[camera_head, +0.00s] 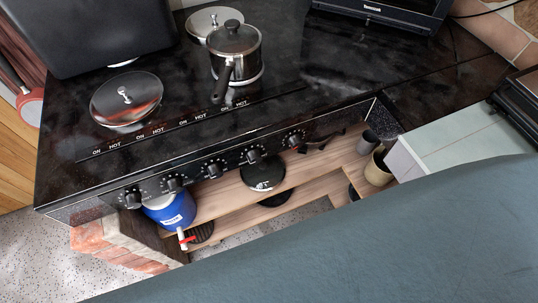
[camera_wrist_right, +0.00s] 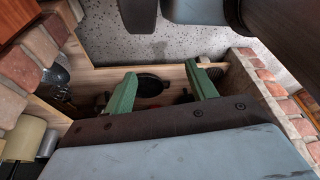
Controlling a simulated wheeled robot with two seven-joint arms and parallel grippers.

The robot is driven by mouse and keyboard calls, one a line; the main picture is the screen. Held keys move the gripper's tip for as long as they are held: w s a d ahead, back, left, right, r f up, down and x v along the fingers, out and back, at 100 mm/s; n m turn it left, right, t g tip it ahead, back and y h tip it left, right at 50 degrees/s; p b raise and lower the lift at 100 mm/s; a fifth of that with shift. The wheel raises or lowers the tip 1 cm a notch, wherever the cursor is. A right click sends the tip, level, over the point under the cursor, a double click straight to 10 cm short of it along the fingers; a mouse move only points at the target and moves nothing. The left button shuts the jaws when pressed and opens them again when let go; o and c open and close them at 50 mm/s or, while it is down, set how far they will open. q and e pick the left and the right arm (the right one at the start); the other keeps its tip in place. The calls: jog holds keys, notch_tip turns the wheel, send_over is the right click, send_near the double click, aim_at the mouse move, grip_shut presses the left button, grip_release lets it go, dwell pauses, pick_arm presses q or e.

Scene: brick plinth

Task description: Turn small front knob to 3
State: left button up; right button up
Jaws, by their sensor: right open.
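A black stove front carries a row of several black knobs, the leftmost knob (camera_head: 131,200) near the stove's left corner, then a second knob (camera_head: 174,184), a middle knob (camera_head: 214,169), a fourth knob (camera_head: 254,156) and the rightmost knob (camera_head: 294,138). Which is the small front knob, and their settings, are too small to tell. My right gripper (camera_wrist_right: 160,69) shows in the right wrist view with two green fingers spread apart and nothing between them. It points towards wooden shelving; no knob is clear there. My left gripper is not in view.
A lidded pot (camera_head: 236,52) and a round lid (camera_head: 126,98) sit on the stove top. A blue container (camera_head: 170,208) with a red tap stands on the wooden shelf (camera_head: 225,197) below the knobs. My own arm covers the lower right of the head view.

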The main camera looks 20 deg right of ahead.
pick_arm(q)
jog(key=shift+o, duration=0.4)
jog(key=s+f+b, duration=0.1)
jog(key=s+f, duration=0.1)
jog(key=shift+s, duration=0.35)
pick_arm(e)
jog(key=w+a+r+t+y, duration=0.2)
jog(key=w+a+r+t, duration=0.3)
jog(key=w+a+r, duration=0.3)
jog(key=m+t+h+b, duration=0.25)
jog(key=t+h, duration=0.25)
jog(key=t, duration=0.5)
send_near(256, 161)
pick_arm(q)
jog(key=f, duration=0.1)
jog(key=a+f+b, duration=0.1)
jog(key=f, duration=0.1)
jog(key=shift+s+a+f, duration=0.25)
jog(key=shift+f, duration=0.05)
pick_arm(e)
jog(key=shift+y, duration=0.3)
jog(key=w, duration=0.5)
jog(key=w+d, duration=0.1)
jog(key=w, duration=0.2)
jog(key=shift+w, duration=0.3)
jog(key=shift+c, duration=0.4)
